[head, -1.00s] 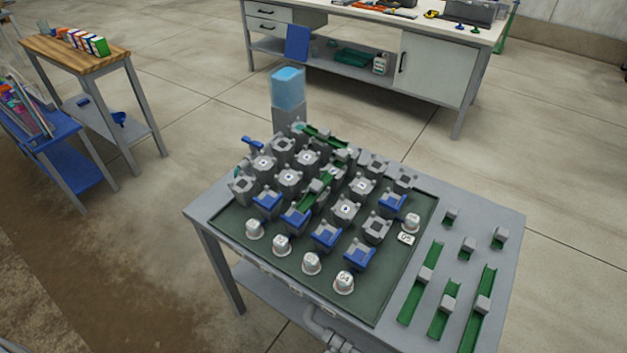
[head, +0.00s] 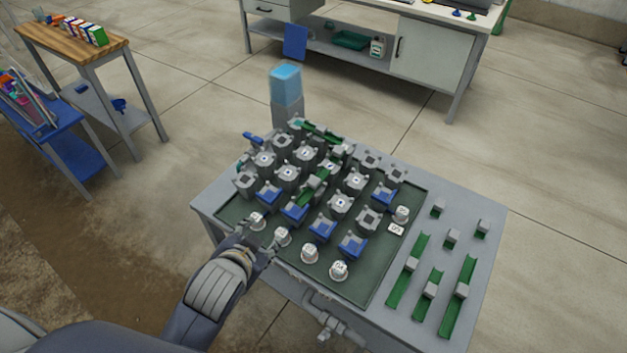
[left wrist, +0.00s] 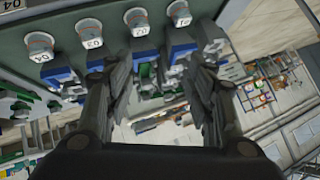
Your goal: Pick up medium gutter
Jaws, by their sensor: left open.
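Green gutters with grey blocks on them lie on the right part of the grey table. Three are short stubs, one of them a short gutter (head: 452,241). Three are longer: a left gutter (head: 398,292), a right gutter (head: 450,320), and between them a shorter one of middling length, which looks like the medium gutter (head: 421,307). My left gripper (head: 272,240) is open and empty at the table's front left edge, near the white labelled cups and far left of these gutters. Its open fingers also show in the left wrist view (left wrist: 155,85).
A dark green tray (head: 375,275) holds grey and blue blocks, white cups (head: 338,270) and a few green gutter pieces. A blue-topped column (head: 286,88) stands behind the table. Pipes (head: 325,325) run below its front edge. The floor around is open.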

